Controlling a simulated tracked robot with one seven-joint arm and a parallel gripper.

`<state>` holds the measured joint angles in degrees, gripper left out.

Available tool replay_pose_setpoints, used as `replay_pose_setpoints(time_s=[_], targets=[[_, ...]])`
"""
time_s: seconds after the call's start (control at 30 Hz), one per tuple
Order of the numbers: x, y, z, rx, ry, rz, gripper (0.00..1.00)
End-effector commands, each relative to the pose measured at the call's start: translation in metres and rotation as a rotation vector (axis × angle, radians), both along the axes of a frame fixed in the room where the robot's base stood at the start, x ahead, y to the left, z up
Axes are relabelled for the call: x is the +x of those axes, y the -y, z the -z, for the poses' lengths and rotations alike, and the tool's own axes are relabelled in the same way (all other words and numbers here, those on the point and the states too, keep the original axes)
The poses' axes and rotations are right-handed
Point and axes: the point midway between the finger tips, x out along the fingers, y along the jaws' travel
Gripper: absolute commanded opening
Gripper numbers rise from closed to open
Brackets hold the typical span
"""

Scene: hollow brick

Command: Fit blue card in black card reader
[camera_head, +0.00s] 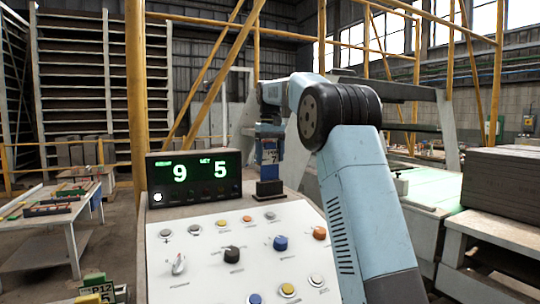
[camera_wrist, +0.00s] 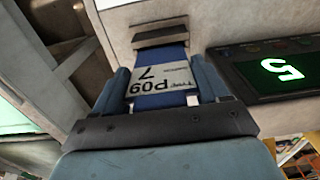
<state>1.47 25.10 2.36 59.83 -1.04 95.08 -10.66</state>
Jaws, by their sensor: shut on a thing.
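In the head view the blue card (camera_head: 268,172) hangs upright below my gripper (camera_head: 268,146), directly over the black card reader (camera_head: 270,189) on the control desk. In the wrist view the card's far end meets the reader's dark slot (camera_wrist: 160,34). I cannot tell how far it is in, if at all.
A black display (camera_head: 195,178) with green digits 9 and 5 stands just left of the reader. The white control panel (camera_head: 205,265) with knobs and buttons lies in front. A yellow post (camera_head: 137,100) rises behind. Stacked boards (camera_head: 505,190) are at the right.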

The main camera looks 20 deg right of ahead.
Motion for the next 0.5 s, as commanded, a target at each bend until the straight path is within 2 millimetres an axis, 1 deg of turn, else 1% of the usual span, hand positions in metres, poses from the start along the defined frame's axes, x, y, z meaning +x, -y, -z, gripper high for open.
replay_pose_setpoints(time_s=[0.5], targets=[[-0.0001, -0.0003, 0.0074, 0.0, -0.001, 0.0, 0.44]])
